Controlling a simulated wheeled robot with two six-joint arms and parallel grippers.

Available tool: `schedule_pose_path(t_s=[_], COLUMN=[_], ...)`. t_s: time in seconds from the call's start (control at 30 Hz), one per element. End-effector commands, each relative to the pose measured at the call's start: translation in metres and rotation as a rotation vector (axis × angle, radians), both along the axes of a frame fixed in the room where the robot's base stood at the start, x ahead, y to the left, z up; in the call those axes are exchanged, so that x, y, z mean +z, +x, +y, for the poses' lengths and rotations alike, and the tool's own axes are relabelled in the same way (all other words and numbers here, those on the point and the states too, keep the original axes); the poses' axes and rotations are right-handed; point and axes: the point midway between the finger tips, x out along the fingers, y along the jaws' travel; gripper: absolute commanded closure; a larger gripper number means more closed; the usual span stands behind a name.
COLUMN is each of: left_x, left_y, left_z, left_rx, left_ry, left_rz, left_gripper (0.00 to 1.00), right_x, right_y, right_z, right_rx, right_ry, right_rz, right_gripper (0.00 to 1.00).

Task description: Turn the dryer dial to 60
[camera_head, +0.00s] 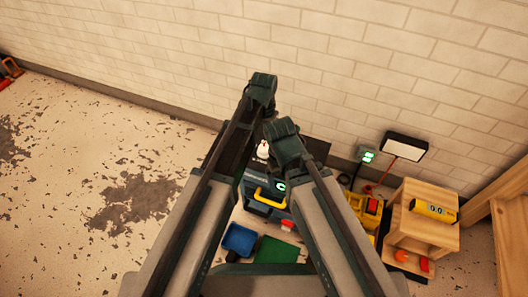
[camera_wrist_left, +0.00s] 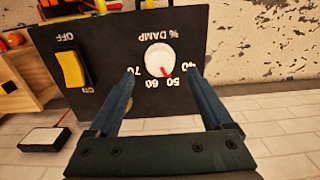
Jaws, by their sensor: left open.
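The dryer's dark panel (camera_wrist_left: 105,60) fills much of the left wrist view, with its labels upside down. Its white round dial (camera_wrist_left: 158,58) has a red pointer on its lower side, aimed at the 50 mark; the 60 mark lies just left of it. My left gripper (camera_wrist_left: 161,74) is open, its two fingers apart on either side of the dial, with no visible contact. In the head view, a white knob (camera_head: 263,150) shows between my arms, and the left arm's end (camera_head: 261,90) reaches above it. My right arm's end (camera_head: 286,140) hides its fingers.
A yellow rocker switch (camera_wrist_left: 71,68) marked OFF is on the same panel. In the head view, a blue tray (camera_head: 239,240), a green mat (camera_head: 277,250) and a wooden stand (camera_head: 425,222) lie below and right. Bare floor (camera_head: 70,235) is at left.

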Motion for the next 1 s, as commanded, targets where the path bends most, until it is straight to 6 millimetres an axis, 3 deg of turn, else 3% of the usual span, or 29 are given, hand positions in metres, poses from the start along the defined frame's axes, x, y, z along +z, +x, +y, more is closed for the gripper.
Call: schedule_pose_path(t_s=[0.03,0.23,0.67,1.0], left_x=[-0.015,-0.040,-0.046,-0.046], left_y=[0.000,0.000,0.000,0.000], left_z=[0.000,0.000,0.000,0.000], left_rx=[0.000,0.000,0.000,0.000], left_ry=[0.000,0.000,0.000,0.000], left_rz=[0.000,0.000,0.000,0.000], left_gripper=[0.16,0.16,0.16,0.76], right_x=[-0.015,-0.040,-0.046,-0.046], right_y=[0.000,0.000,0.000,0.000], right_z=[0.000,0.001,0.001,0.001], right_rx=[0.002,0.007,0.010,0.009], right_ry=[0.001,0.005,0.007,0.007], right_rz=[0.000,0.000,0.000,0.000], right_gripper=[0.15,0.15,0.15,0.15])
